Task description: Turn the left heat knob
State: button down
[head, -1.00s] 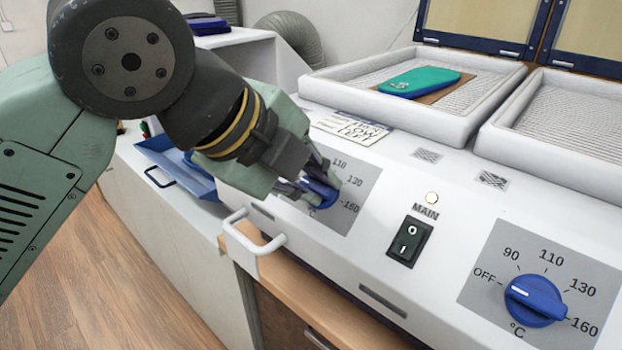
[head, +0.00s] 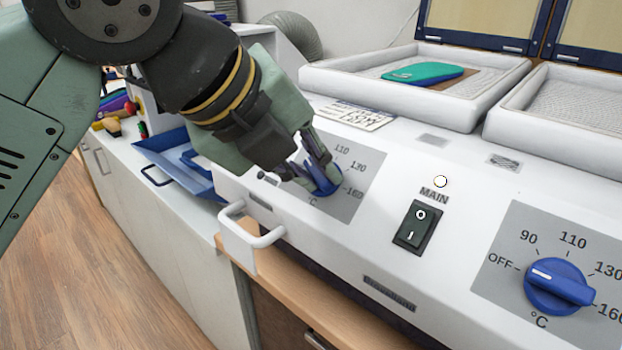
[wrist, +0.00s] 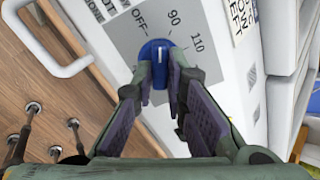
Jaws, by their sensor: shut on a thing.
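The left heat knob (head: 323,178) is blue and sits on a grey dial plate (head: 356,197) on the front of the white machine. My gripper (head: 314,178) is at the knob, with its fingers shut on the knob's two sides. In the wrist view the knob (wrist: 157,50) is between my fingertips (wrist: 158,85). In the head view my fingers hide part of the knob and the plate's left marks.
The right heat knob (head: 559,287) points near OFF. The main switch (head: 415,228) is between the dials. A white handle (head: 252,228) juts out below my gripper. A blue tray (head: 180,165) is at left. A teal insole (head: 423,74) lies in the left bed (head: 400,107).

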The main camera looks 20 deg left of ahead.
jog(key=m+b, duration=0.2)
jog(key=m, duration=0.4)
jog(key=shift+f+m, duration=0.15)
jog(key=shift+m, duration=0.15)
jog(key=m+b, duration=0.1)
jog(key=m, duration=0.5)
jog(key=shift+a, duration=0.15)
jog(key=c, duration=1.6)
grip_release()
jog(key=shift+s, duration=0.1)
jog(key=v, duration=1.2)
